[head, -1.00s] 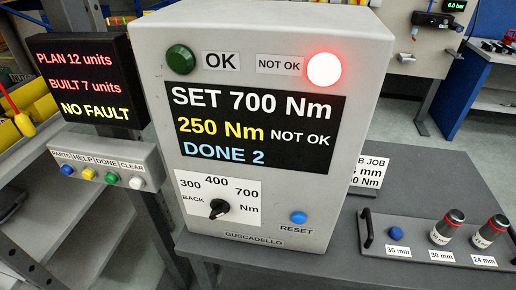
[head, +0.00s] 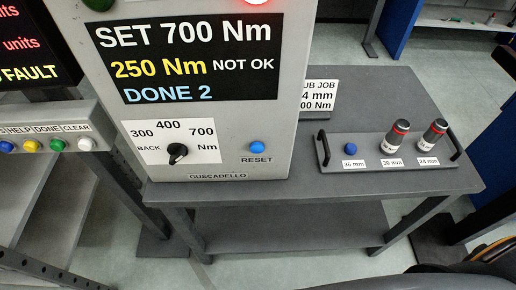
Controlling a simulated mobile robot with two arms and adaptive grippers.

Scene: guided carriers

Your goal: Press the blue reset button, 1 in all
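The blue reset button (head: 257,146) is on the lower right of the grey controller box's front face (head: 225,172), above the printed word RESET. Nothing covers it. The controller's screen (head: 185,60) reads SET 700 Nm, 250 Nm NOT OK, DONE 2. A black rotary knob (head: 177,153) sits left of the button on a white scale marked BACK, 300, 400 and 700 Nm. Neither of my grippers can be made out in the head view, and nothing touches the button.
The controller stands on a dark bench (head: 400,185). A tray (head: 335,166) to its right holds two dark sockets and a blue piece. A panel with coloured buttons (head: 45,142) is at left. Dark and orange parts at the lower right edge may be mine. Floor shows below.

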